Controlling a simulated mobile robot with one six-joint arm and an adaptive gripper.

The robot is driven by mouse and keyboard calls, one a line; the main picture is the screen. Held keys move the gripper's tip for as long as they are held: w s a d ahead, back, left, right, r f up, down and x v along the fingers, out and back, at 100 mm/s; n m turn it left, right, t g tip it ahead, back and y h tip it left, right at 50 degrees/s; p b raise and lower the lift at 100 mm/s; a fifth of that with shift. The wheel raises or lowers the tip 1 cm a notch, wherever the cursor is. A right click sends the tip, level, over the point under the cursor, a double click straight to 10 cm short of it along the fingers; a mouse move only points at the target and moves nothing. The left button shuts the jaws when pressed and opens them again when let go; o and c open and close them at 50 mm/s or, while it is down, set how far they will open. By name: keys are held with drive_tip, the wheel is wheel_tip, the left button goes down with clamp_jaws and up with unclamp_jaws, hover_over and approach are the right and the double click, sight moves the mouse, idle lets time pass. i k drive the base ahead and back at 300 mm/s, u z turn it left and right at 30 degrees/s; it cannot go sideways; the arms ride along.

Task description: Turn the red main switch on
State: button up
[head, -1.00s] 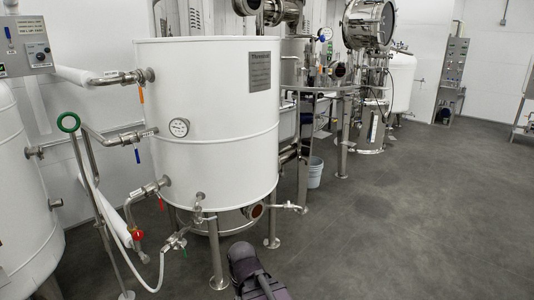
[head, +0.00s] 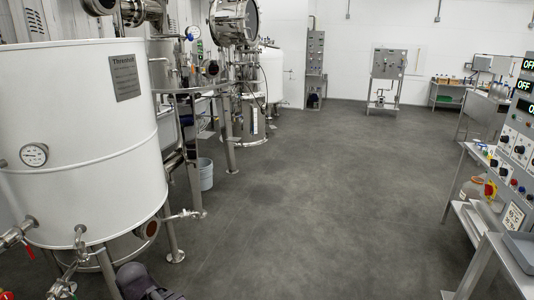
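A red rotary switch on a yellow backing (head: 490,189) shows at the right edge of the head view, low on the grey control panel (head: 509,172). It looks like the red main switch, but its setting is too small to read. Green displays (head: 524,85) higher on the panel read OFF. The panel is cut off by the right edge. A dark part of my arm shows at the bottom left; my gripper's fingers are not in view, and the arm is far from the panel.
A white tank (head: 80,150) with pipes and valves stands at the left. A metal table (head: 481,232) with a grey tray (head: 520,250) stands before the panel. The grey floor (head: 310,200) between is clear. Another cabinet on a stand (head: 387,65) is at the back.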

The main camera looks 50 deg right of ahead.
sight(488, 189)
drive_tip(key=z, duration=0.05)
drive_tip(key=k, duration=0.15)
drive_tip(key=z, duration=3)
drive_tip(key=i, duration=0.95)
drive_tip(key=z, duration=0.2)
